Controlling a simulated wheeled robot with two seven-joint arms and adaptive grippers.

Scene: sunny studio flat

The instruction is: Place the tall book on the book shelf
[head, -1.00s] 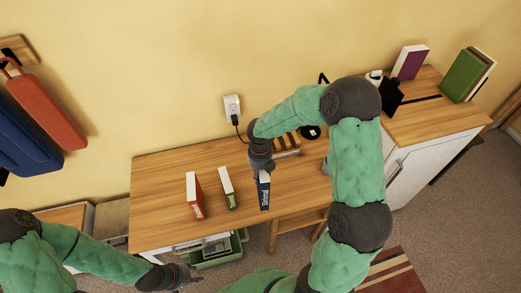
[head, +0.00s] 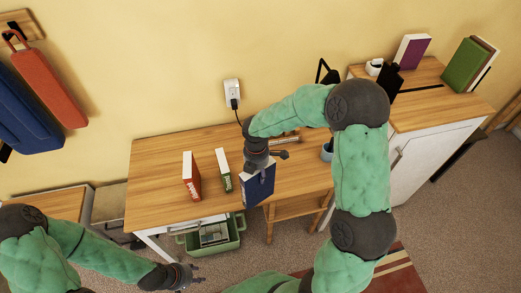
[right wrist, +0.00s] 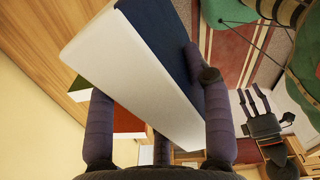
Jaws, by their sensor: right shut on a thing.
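A dark blue book (head: 257,188) with white pages is in my right gripper (head: 262,167), which is shut on it at the desk's front edge. In the right wrist view the book (right wrist: 160,50) fills the middle, white page side and blue cover showing, between the dark fingers of the gripper (right wrist: 155,115). Whether its lower end touches the desk is unclear. My left gripper (head: 188,275) is low at the front, away from the books, with its fingers apart and empty. A cabinet top (head: 425,105) at the right holds a purple book (head: 411,52) and a green book (head: 466,65).
A red book (head: 191,177) and a thin green book (head: 224,170) stand on the wooden desk (head: 150,165). A black item (head: 390,80) stands on the cabinet. A green bin (head: 215,236) sits under the desk. My right arm spans the gap between desk and cabinet.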

